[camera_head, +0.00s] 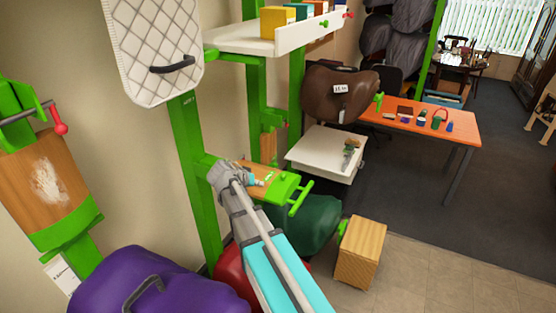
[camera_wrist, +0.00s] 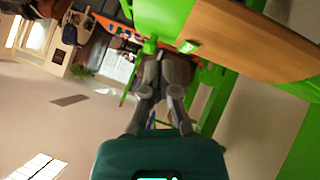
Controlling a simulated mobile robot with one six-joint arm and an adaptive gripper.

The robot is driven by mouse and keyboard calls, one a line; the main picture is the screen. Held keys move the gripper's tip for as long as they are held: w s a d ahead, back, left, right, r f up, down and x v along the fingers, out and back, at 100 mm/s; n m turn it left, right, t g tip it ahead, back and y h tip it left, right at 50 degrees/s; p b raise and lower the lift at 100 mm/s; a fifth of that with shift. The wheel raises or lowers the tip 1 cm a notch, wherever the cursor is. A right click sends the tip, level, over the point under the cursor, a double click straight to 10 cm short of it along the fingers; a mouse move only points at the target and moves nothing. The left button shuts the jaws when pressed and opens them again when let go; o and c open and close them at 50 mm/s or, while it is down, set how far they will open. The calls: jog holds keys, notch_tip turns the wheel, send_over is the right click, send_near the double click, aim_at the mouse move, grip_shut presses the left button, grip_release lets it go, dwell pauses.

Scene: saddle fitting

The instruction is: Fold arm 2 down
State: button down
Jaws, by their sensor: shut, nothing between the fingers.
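A wooden-topped folding arm with a green frame (camera_head: 288,188) stands out roughly level from a green post. I cannot read a number that marks it as arm 2. Its wooden panel (camera_wrist: 262,42) and green edge fill the upper right of the wrist view. My gripper (camera_head: 264,183) is at this arm, small in the head view. In the wrist view my gripper (camera_wrist: 163,62) has its fingers together and empty, beside the green frame; contact is unclear. Another wooden panel with a green frame (camera_head: 40,185) and a red knob is tilted at the left.
A purple saddle (camera_head: 150,285) is at the lower left, and a dark green one (camera_head: 312,225) lies below the level arm. A white shelf (camera_head: 275,38) is above. A wooden block (camera_head: 360,252) is at the right.

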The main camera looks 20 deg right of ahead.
jog(key=w+d+r+t+h+p, duration=0.1)
jog(key=w+r+p, duration=0.2)
jog(key=r, duration=0.4)
jog(key=shift+w+m, duration=0.25)
jog(key=shift+m, duration=0.15)
jog(key=b, duration=0.6)
send_over(278, 182)
jog(key=w+a, duration=0.1)
notch_tip(278, 182, down, 6)
jog(key=shift+a+r, duration=0.1)
jog(key=shift+s+d+f+b, duration=0.1)
jog(key=shift+s+f+b, duration=0.1)
jog(key=shift+f+b, duration=0.2)
jog(key=shift+s+d+f+b, duration=0.15)
jog(key=shift+f+b, duration=0.1)
jog(key=shift+f, duration=0.25)
jog(key=shift+s+d+f+b, duration=0.15)
jog(key=shift+d+f+b, duration=0.15)
jog(key=shift+f+b, duration=0.35)
